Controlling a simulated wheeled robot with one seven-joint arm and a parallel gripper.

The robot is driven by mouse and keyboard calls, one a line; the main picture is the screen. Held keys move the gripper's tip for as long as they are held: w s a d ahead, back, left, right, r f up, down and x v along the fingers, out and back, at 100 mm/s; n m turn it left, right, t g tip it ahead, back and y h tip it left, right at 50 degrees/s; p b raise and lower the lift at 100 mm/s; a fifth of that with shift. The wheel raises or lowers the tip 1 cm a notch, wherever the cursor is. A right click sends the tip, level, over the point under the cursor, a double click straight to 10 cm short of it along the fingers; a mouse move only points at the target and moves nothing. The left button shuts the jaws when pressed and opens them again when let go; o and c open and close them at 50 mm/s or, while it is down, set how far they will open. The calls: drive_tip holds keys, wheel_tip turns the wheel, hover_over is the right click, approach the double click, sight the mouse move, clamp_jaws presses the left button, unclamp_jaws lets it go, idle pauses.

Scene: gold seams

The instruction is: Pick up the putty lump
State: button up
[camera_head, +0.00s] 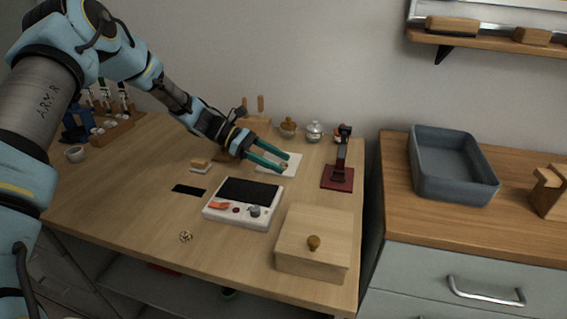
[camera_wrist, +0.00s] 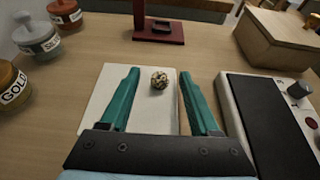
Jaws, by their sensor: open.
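A small round speckled lump (camera_wrist: 159,80), which looks like the putty lump, lies on a white board (camera_wrist: 146,115). In the head view the lump (camera_head: 284,165) is tiny and partly hidden by my fingers, over the same white board (camera_head: 294,159). My gripper (camera_wrist: 158,73) is open, with one teal finger on each side of the lump. A gap shows on both sides, wider on the left. In the head view my gripper (camera_head: 287,162) reaches over the board from the left. Its exact height above the board is hard to tell.
A white device with a dark panel (camera_head: 247,191) stands close in front of the board. A red-based stand (camera_head: 338,178) is to the right, and a lidded wooden box (camera_head: 313,240) is nearer. Jars (camera_wrist: 36,37) stand behind. Another small speckled thing (camera_head: 186,237) lies on the table (camera_head: 120,205).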

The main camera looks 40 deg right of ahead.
drive_tip(key=shift+s+d+f, duration=0.1)
drive_tip(key=shift+s+d, duration=0.05)
drive_tip(key=shift+s, duration=0.05)
drive_tip(key=shift+c, duration=0.4)
clamp_jaws()
